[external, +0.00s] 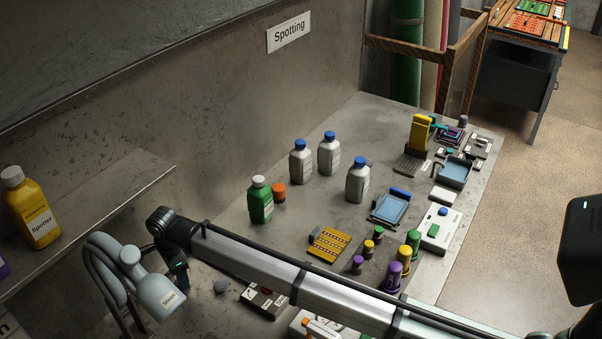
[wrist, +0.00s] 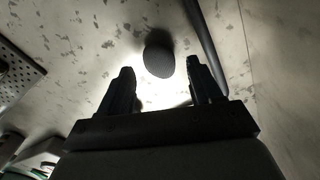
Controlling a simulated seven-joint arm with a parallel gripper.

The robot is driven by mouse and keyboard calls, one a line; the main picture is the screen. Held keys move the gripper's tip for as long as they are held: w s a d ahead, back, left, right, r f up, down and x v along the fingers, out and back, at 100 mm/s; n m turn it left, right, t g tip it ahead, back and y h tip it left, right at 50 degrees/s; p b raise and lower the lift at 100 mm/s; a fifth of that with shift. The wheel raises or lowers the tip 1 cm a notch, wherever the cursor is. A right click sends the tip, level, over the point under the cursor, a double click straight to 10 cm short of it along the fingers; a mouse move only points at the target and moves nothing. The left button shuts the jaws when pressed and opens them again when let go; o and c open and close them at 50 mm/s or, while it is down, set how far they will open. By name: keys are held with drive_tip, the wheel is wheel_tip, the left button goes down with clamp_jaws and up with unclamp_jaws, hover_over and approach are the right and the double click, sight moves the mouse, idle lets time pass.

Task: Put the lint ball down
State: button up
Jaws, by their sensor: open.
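The lint ball is a small dark grey round lump (wrist: 159,58) on the stained bench top in the wrist view. A grey lump that looks like it also shows in the external view (external: 221,287), resting on the bench. My gripper (wrist: 161,72) is open, its two fingers apart, with the ball just beyond and between the fingertips in the wrist picture. The ball does not appear gripped. In the external view my gripper hangs behind the grey steam bottle (external: 159,291), to the left of the lump, and its fingertips are hard to make out.
A dark rod (wrist: 205,42) lies close to the right finger. A perforated plate (wrist: 14,66) is at the left.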

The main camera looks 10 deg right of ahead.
wheel_tip(320, 180, up, 10)
drive_tip(key=shift+f, duration=0.2)
drive_tip(key=shift+o, duration=0.2)
drive_tip(key=o, duration=0.6)
drive_tip(key=shift+o, duration=0.2)
drive_tip(key=w+d+y, duration=0.1)
drive_tip(key=w+d, duration=0.4)
drive_tip(key=d, duration=0.1)
drive_tip(key=shift+m, duration=0.3)
drive_tip(key=w+d+r+m+t+y, duration=0.15)
drive_tip(key=w+d, duration=0.25)
drive_tip(key=d, duration=1.1)
drive_tip(key=w+d+r+m+t+y, duration=0.1)
drive_tip(key=w+d+m+y, duration=0.2)
drive_tip(key=d, duration=1.2)
drive_tip(key=w+d+r+m+t+y, duration=0.2)
drive_tip(key=w+d, duration=0.2)
drive_tip(key=d, duration=1.2)
drive_tip(key=s+d+f+m+t+y, duration=0.1)
drive_tip(key=s+d+f+m+t, duration=0.2)
drive_tip(key=d, duration=1)
drive_tip(key=s+d+f+m+t+y, duration=0.1)
drive_tip(key=d+f+m+t+y, duration=0.2)
drive_tip(key=d, duration=0.9)
drive_tip(key=shift+g+h, duration=0.75)
drive_tip(key=x, duration=0.5)
drive_tip(key=f+x, duration=0.1)
drive_tip(key=x, duration=0.4)
drive_tip(key=shift+d+f, duration=0.1)
drive_tip(key=shift+f, duration=0.05)
